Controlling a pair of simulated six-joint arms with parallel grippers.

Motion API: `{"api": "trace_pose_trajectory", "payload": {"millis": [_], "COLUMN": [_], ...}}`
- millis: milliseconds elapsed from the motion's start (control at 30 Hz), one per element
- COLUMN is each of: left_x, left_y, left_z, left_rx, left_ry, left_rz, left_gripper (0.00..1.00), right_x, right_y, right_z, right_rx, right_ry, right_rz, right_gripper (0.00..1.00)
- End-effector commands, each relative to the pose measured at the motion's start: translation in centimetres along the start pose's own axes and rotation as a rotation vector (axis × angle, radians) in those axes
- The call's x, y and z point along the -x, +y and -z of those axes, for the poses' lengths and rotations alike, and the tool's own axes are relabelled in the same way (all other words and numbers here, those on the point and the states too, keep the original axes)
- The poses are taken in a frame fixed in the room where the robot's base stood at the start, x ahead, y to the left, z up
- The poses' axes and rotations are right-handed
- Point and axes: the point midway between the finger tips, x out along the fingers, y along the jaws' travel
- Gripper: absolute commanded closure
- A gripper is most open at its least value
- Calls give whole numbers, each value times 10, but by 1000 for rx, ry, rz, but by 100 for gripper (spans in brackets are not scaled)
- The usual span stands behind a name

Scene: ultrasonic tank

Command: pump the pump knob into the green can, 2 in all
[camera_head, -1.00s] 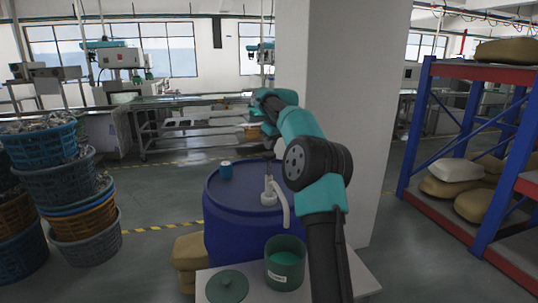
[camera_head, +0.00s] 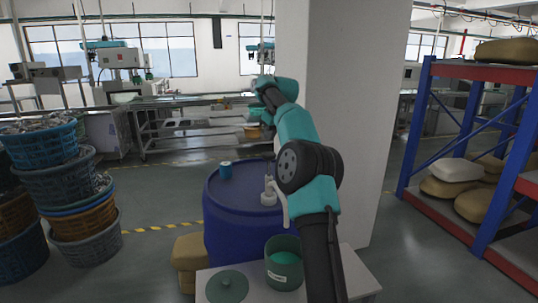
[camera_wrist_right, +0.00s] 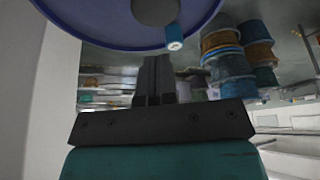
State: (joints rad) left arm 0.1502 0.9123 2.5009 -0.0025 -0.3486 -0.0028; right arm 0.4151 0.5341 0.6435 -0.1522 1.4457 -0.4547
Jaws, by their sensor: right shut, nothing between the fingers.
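The blue drum (camera_head: 232,225) stands upright behind a small white table. A pale pump (camera_head: 268,194) stands on its top, its knob uppermost and its spout curving down toward the can, partly hidden by my right arm. The open green can (camera_head: 284,272) stands on the table in front of the drum, with lighter green showing inside. My right gripper (camera_wrist_right: 155,62) is shut and empty. Its fingers show in the wrist view with the drum (camera_wrist_right: 105,38) beyond them. In the head view my arm reaches above the pump. My left gripper is not in view.
A green lid (camera_head: 227,287) lies on the white table (camera_head: 345,276) left of the can. A blue cap (camera_head: 225,171) sits on the drum's top. A white pillar (camera_head: 345,120) stands behind my arm. Stacked baskets (camera_head: 62,185) are at left, a rack (camera_head: 490,180) at right.

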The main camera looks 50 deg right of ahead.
Motion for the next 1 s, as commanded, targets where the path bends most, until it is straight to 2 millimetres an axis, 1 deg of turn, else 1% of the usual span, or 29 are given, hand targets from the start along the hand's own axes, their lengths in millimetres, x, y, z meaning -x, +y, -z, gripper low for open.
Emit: {"api": "trace_pose_trajectory", "payload": {"millis": [300, 767, 867, 967, 1000], "left_x": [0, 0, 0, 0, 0], "left_y": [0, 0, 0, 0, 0], "left_z": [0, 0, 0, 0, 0], "left_rx": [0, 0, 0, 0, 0], "left_ry": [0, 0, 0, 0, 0], "left_rz": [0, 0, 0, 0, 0], "left_gripper": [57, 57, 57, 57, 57], "right_x": [20, 22, 17, -1, -12], "right_y": [0, 0, -3, -14, -21], "right_z": [9, 9, 11, 16, 19], "right_rx": [0, 0, 6, 27, 41], "right_ry": [1, 0, -4, -22, -32], "right_rz": [0, 0, 5, 20, 28], "right_gripper": [100, 100, 100, 100, 100]}}
